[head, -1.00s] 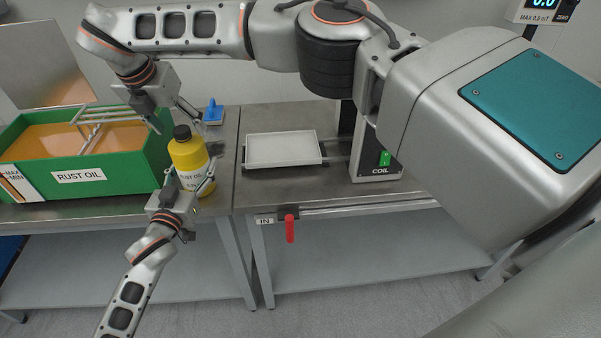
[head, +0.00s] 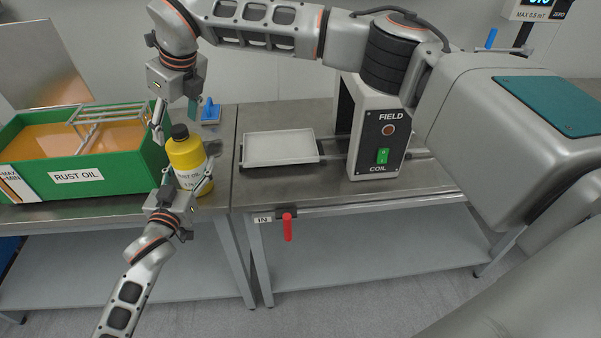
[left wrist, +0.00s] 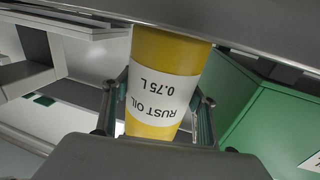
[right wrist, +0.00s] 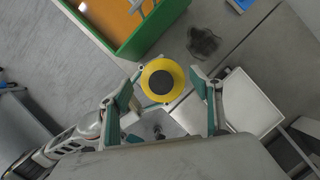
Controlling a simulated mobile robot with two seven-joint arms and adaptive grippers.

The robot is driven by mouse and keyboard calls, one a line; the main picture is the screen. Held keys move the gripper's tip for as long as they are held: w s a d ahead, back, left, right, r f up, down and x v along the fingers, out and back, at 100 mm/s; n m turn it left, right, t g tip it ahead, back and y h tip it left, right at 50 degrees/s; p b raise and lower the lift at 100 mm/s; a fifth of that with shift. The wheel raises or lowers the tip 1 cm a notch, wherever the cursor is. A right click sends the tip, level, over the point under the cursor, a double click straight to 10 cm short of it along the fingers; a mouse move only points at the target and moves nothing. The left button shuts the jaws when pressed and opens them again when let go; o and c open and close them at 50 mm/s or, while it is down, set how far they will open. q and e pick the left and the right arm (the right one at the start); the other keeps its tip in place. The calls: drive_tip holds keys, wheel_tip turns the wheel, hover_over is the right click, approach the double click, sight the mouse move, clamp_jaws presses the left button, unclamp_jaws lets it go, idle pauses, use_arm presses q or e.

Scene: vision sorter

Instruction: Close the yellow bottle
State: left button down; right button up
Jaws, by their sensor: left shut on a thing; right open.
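The yellow bottle (head: 187,158), labelled RUST OIL, stands upright near the front edge of the left table. A black cap (head: 180,132) sits on its top; I cannot tell how tight it is. My left gripper (head: 190,183) is shut around the bottle's lower body from the front; the left wrist view shows the bottle (left wrist: 165,85) between its fingers. My right gripper (head: 174,116) is open and points down above the bottle. In the right wrist view the cap (right wrist: 161,82) lies between its spread fingers, apart from both.
A green rust oil tank (head: 120,175) with a rack in it stands close left of the bottle. A blue-handled tool (head: 211,111) lies behind. A white tray (head: 281,163) and the coil unit (head: 380,150) are on the right table.

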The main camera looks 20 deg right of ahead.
drive_tip(key=n, duration=0.2)
drive_tip(key=n+g+y, duration=0.1)
drive_tip(key=n, duration=0.2)
drive_tip(key=shift+w+g, duration=0.1)
drive_tip(key=shift+g, duration=0.2)
wheel_tip(320, 180, up, 8)
use_arm(q)
drive_tip(key=shift+f, duration=0.3)
drive_tip(key=shift+s+f, duration=0.2)
drive_tip(key=shift+f, duration=0.3)
use_arm(e)
drive_tip(key=s+d+f+n+g+h, duration=0.1)
drive_tip(key=s+d+f+n+g, duration=0.2)
drive_tip(key=s+d+f+n, duration=0.5)
drive_tip(key=s+d+f+n+g+h, duration=0.1)
drive_tip(key=s+d+f+n+g, duration=0.2)
drive_tip(key=s+d+f+n, duration=0.5)
drive_tip(key=s+d+n, duration=0.3)
drive_tip(key=d+n, duration=0.1)
drive_tip(key=d, duration=0.1)
drive_tip(key=shift+s+d+n+h, duration=0.15)
drive_tip(key=shift+d+n+h, duration=0.15)
drive_tip(key=shift+n, duration=0.1)
drive_tip(key=shift+a, duration=0.1)
use_arm(q)
drive_tip(key=c, duration=0.7)
unclamp_jaws()
drive_tip(key=shift+w+r, duration=0.1)
drive_tip(key=shift+r, duration=0.25)
drive_tip(key=v, duration=1.2)
